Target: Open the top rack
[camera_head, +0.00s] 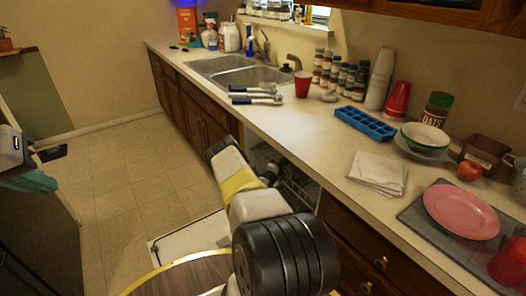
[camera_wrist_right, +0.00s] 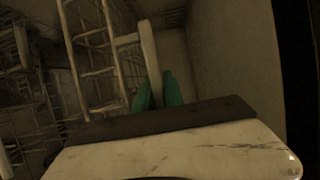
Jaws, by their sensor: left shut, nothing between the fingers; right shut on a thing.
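The dishwasher under the counter is open, its door (camera_head: 190,240) folded down. The top rack (camera_head: 298,186) shows as pale wires inside the opening, partly hidden by my right arm. In the right wrist view, the rack's pale bar (camera_wrist_right: 150,50) runs down between the teal fingers of my right gripper (camera_wrist_right: 157,92), which is shut on it. In the head view, my right arm reaches into the opening and its fingers cannot be made out. My left gripper (camera_head: 36,182), with teal fingers, is shut and empty at the far left edge, away from the dishwasher.
The counter above holds a folded cloth (camera_head: 378,173), a blue ice tray (camera_head: 365,124), a pink plate (camera_head: 460,211) and a red cup (camera_head: 302,84). A double sink (camera_head: 240,75) lies further back. The tiled floor (camera_head: 120,190) is clear left of the cabinets.

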